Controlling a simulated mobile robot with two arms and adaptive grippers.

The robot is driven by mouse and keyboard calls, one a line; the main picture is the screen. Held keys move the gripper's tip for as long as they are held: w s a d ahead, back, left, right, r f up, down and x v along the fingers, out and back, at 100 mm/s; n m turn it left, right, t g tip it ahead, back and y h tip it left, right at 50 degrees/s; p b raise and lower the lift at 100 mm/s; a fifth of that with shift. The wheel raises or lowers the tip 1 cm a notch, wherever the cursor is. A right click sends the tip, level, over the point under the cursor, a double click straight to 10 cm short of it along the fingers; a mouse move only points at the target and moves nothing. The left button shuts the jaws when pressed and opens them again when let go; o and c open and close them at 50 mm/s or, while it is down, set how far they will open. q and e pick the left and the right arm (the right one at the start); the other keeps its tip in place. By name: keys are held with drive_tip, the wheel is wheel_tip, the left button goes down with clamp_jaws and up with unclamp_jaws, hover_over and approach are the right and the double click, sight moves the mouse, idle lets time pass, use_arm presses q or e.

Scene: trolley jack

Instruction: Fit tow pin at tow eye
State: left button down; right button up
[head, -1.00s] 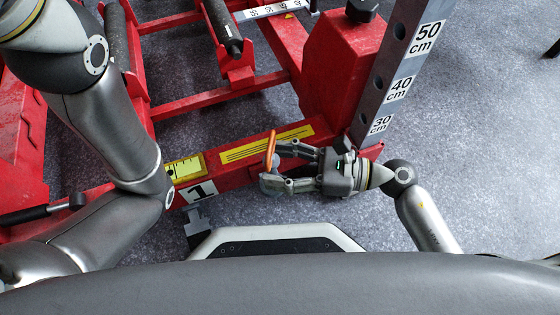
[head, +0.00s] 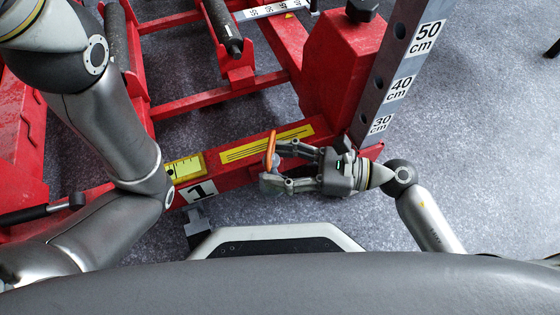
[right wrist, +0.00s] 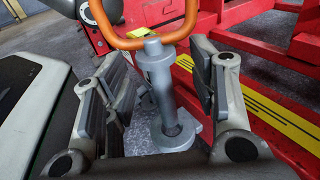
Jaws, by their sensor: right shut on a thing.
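The tow pin has an orange loop handle (head: 270,152) and a grey shaft (right wrist: 160,80). My right gripper (head: 268,168) is shut on the pin, with a finger on each side of the shaft in the right wrist view (right wrist: 160,95). The handle stands above the fingers. The shaft's lower end meets a grey rounded piece with a hole, seemingly the tow eye (right wrist: 185,137), beside the red beam. I cannot tell how deep the pin sits in it. My left arm shows at the left of the head view, but its gripper does not.
The red beam (head: 236,175) with yellow labels runs just behind the gripper. A red block (head: 340,65) and a grey upright post with centimetre marks (head: 385,85) stand at the right. Dark rollers (head: 222,25) lie further back.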

drive_tip(key=shift+f, duration=0.1)
idle(0.3)
drive_tip(key=shift+f+b, duration=0.35)
drive_tip(key=shift+b, duration=0.05)
drive_tip(key=shift+f+b, duration=0.75)
drive_tip(key=shift+f, duration=0.1)
drive_tip(key=shift+f+b, duration=0.55)
drive_tip(key=shift+f, duration=0.65)
drive_tip(key=shift+f, duration=0.7)
drive_tip(key=o, duration=1.5)
drive_tip(key=shift+o, duration=0.2)
drive_tip(key=shift+d, duration=0.1)
